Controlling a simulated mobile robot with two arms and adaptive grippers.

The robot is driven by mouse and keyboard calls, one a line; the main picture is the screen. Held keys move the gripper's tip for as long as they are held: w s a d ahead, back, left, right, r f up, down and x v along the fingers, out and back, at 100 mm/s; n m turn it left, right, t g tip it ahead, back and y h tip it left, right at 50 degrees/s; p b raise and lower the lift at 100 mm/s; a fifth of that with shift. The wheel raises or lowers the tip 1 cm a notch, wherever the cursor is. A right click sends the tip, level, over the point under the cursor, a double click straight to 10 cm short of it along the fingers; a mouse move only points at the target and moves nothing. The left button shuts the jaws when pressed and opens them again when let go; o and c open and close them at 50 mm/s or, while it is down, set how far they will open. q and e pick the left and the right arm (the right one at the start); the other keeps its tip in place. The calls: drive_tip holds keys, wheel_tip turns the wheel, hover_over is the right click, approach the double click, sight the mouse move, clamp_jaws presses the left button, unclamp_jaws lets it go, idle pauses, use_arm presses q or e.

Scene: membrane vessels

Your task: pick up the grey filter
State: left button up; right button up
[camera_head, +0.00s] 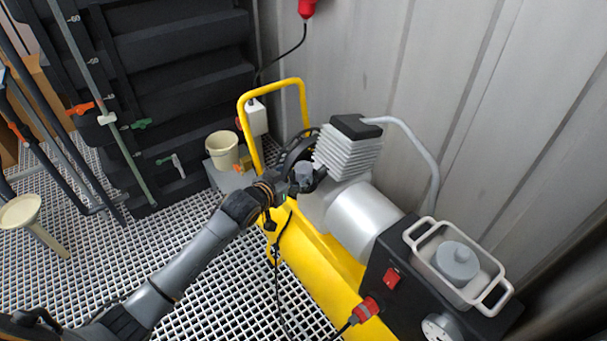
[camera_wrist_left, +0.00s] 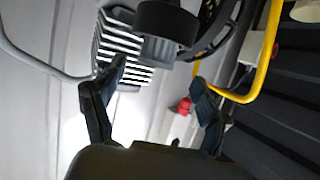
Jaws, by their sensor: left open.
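A small grey cylinder (camera_head: 304,171), which looks like the filter, sits on the side of the compressor in the head view. In the left wrist view its dark round cap (camera_wrist_left: 166,20) and grey body (camera_wrist_left: 158,49) show beyond the fingertips. My left gripper (camera_head: 303,181) is open at this cylinder, with the fingers apart; it also shows in the left wrist view (camera_wrist_left: 158,75). I cannot tell if a finger touches it. Another grey, round, knobbed piece (camera_head: 457,262) lies in a pale two-handled tray (camera_head: 422,223). My right gripper is out of view.
The yellow compressor tank (camera_head: 305,262) and its ribbed pump head (camera_head: 348,150) stand close around my left gripper. A yellow handle (camera_head: 240,112) and a cream bucket (camera_head: 222,150) are behind it. A corrugated wall (camera_head: 440,90) bounds the right.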

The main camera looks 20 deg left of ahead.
sight(301, 170)
use_arm(q)
drive_tip(key=x, duration=0.4)
drive_tip(key=shift+d+r, duration=0.15)
drive_tip(key=shift+d, duration=0.1)
drive_tip(key=shift+c, duration=0.3)
drive_tip(key=c, duration=1.2)
drive_tip(key=shift+r, duration=0.1)
